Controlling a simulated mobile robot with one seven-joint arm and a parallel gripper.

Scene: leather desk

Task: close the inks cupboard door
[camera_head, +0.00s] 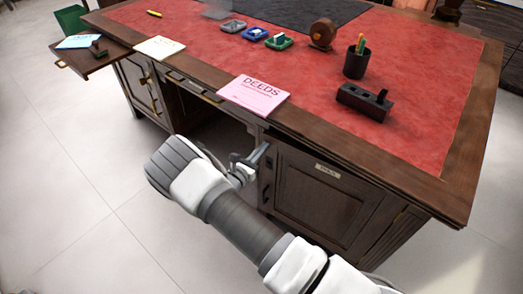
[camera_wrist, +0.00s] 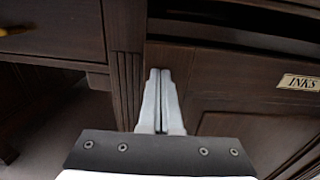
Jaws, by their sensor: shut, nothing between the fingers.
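The inks cupboard door (camera_head: 315,205) is a dark wood panel at the right front of the desk. Its cream label (camera_head: 328,170) reads INKS in the wrist view (camera_wrist: 298,83). My gripper (camera_head: 262,155) is at the door's left edge, near its top corner. In the wrist view my gripper (camera_wrist: 160,72) is shut, with its fingers together and empty, in front of the door's left frame. A dark gap shows above the door; I cannot tell whether the door stands slightly ajar or whether the fingertips touch it.
The red leather desktop (camera_head: 200,60) overhangs the cupboard. A pink DEEDS pad (camera_head: 254,95) lies at its front edge, near my arm. A pen cup (camera_head: 356,62) and a dark block (camera_head: 364,101) stand behind. A pull-out shelf (camera_head: 88,62) sticks out at left. The floor in front is clear.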

